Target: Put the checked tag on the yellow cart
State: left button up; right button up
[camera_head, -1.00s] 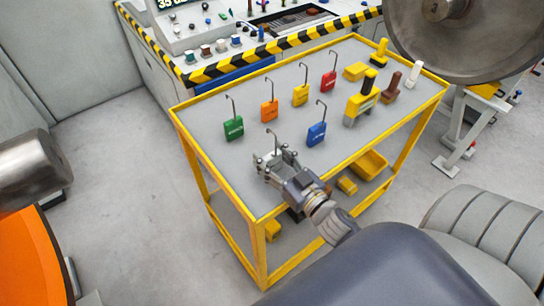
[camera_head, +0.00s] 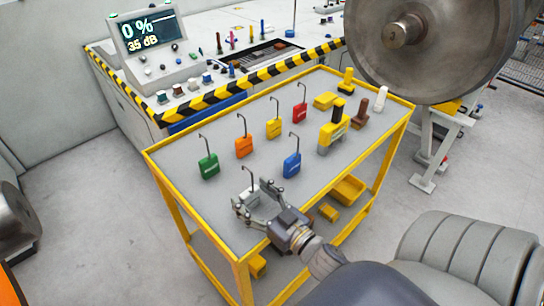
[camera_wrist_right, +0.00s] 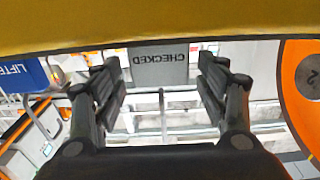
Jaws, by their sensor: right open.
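The checked tag (camera_wrist_right: 160,63) is a grey plate whose printed word reads upside down in the right wrist view. It is between the two fingers of my right gripper (camera_wrist_right: 160,85), which are spread apart with a gap on each side of it. In the head view my right gripper (camera_head: 256,195) is open over the near left part of the yellow cart (camera_head: 165,177). The tag's wire hook (camera_head: 250,176) rises there, and the gripper partly hides its body. I cannot tell whether its base touches the grey top. My left gripper is not in view.
Green (camera_head: 208,167), orange (camera_head: 243,147), yellow (camera_head: 274,129), red (camera_head: 300,113) and blue (camera_head: 291,166) tags stand on the cart. Yellow tools and brown and white items are at its far right. A large metal wheel (camera_head: 440,60) overhangs that end. A striped console stands behind.

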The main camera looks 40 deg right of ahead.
jog(key=s+b, duration=0.1)
jog(key=s, duration=0.9)
jog(key=shift+s+d+f+b, duration=0.15)
jog(key=shift+s+d+b, duration=0.1)
jog(key=shift+d+b, duration=0.2)
